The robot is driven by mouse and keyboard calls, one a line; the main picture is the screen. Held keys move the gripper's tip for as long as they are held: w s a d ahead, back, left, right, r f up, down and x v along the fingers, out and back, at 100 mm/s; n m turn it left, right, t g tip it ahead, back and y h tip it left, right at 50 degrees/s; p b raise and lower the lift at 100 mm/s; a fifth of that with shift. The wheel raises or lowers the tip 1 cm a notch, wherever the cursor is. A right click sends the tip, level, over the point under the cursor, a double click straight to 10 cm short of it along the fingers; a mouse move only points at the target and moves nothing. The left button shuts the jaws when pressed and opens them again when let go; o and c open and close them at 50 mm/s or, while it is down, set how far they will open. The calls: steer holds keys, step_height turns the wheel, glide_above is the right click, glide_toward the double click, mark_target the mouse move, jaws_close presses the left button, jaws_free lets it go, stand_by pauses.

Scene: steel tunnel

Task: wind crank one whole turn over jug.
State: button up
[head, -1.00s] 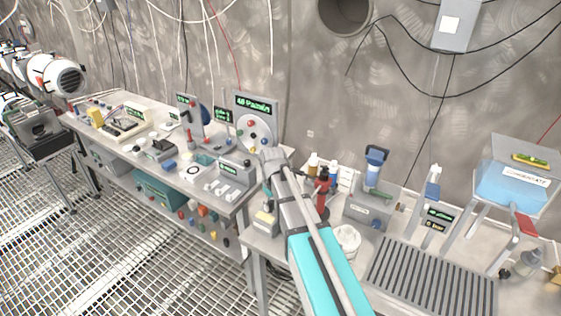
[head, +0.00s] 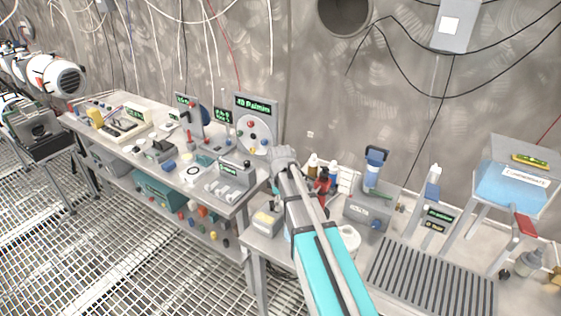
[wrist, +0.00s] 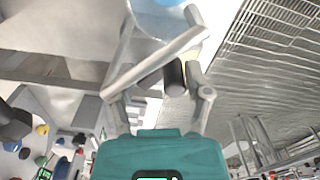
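My arm reaches across the right bench in the head view, and my gripper is hidden there behind its links. In the wrist view my gripper (wrist: 160,85) shows grey fingers and linkages around a short dark cylinder (wrist: 175,78). I cannot tell whether the fingers touch it or whether it is the crank's handle. A white round vessel (head: 350,238), perhaps the jug, stands on the bench just right of my arm and is partly covered by it. A grey bar (wrist: 155,65) crosses in front of the fingers in the wrist view; its identity is unclear.
A panel with a knobbed disc (head: 252,137) stands behind my arm. A blue-topped device (head: 375,165), a ribbed grey rack (head: 430,275) and a blue tank with a label (head: 510,185) stand to the right. Instruments crowd the left bench (head: 130,125); grated floor (head: 100,230) lies in front.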

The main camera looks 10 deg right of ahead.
steer(key=n, duration=0.2)
steer(key=w+d+n, duration=0.1)
steer(key=shift+n, duration=0.4)
step_height(320, 180, up, 15)
steer(key=w+n+p, duration=0.1)
steer(key=p, duration=1.4)
steer(key=shift+w+a, duration=0.15)
steer(key=shift+w, duration=0.25)
steer(key=shift+s+a+f+m+b, duration=0.1)
steer(key=shift+s+f+m+b, duration=0.35)
steer(key=shift+m, duration=0.35)
steer(key=shift+s+a+f+m+b, duration=0.2)
steer(key=shift+s+m, duration=0.3)
steer(key=shift+m, duration=0.3)
steer(key=shift+s+a+f+m+b, duration=0.1)
steer(key=shift+s+f+m+b, duration=0.35)
steer(key=shift+m, duration=0.35)
step_height(320, 180, down, 14)
steer(key=b, duration=1.3)
steer(key=shift+d+r, duration=0.1)
steer(key=shift+r, duration=0.1)
steer(key=shift+b, duration=0.3)
